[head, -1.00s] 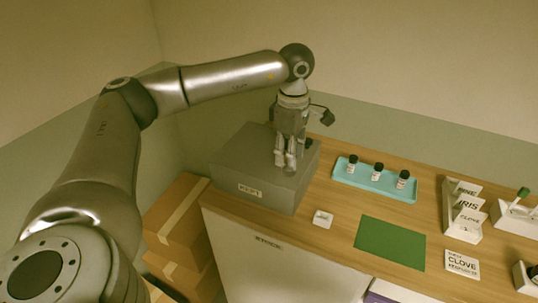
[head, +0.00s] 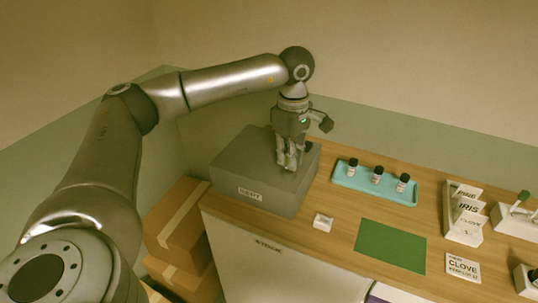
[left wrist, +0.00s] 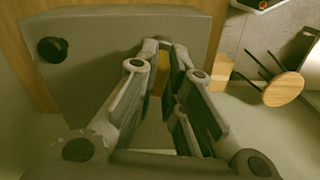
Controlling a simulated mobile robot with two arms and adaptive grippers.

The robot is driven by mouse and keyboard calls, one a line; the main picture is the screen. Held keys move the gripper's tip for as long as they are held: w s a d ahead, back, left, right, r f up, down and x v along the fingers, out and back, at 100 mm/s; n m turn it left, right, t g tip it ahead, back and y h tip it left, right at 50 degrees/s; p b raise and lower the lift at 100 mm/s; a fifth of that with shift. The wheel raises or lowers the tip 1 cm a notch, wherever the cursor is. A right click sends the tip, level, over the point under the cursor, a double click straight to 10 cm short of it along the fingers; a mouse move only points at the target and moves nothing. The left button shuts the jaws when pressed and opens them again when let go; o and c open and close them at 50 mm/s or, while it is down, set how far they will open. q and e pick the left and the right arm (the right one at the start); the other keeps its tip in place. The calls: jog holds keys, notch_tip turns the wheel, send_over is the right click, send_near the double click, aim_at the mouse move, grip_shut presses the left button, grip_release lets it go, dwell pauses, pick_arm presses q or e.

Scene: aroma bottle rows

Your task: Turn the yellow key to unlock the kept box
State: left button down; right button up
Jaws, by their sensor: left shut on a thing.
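The kept box (head: 240,165) is a grey closed box with a "KEPT" label on its front. It stands at the left end of the wooden counter, and its grey top also shows in the left wrist view (left wrist: 90,75). My left gripper (head: 289,166) points down at the right part of the box's top. In the left wrist view its fingers are shut on a yellowish piece, the yellow key (left wrist: 160,72), which is mostly hidden between them. The key does not show in the head view. My right gripper is not in view.
A black knob (left wrist: 52,49) sits on the box. On the counter are a teal tray (head: 345,184) with three small bottles, a green mat (head: 390,246), a small white holder (head: 323,222), and a CLOVE card (head: 462,267). Cardboard boxes (head: 180,225) stand on the floor at left.

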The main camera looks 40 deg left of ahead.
pick_arm(q)
jog(key=m, duration=0.3)
jog(key=shift+m, duration=0.4)
jog(key=m, duration=0.4)
jog(key=shift+m+b, duration=0.35)
jog(key=shift+m, duration=0.05)
jog(key=m, duration=0.3)
jog(key=shift+m, duration=0.3)
jog(key=m, duration=0.3)
jog(key=shift+m+b, duration=0.3)
jog(key=shift+m, duration=0.1)
jog(key=c, duration=1.5)
grip_release()
jog(key=shift+r+p, duration=2.45)
jog(key=shift+r, duration=1.1)
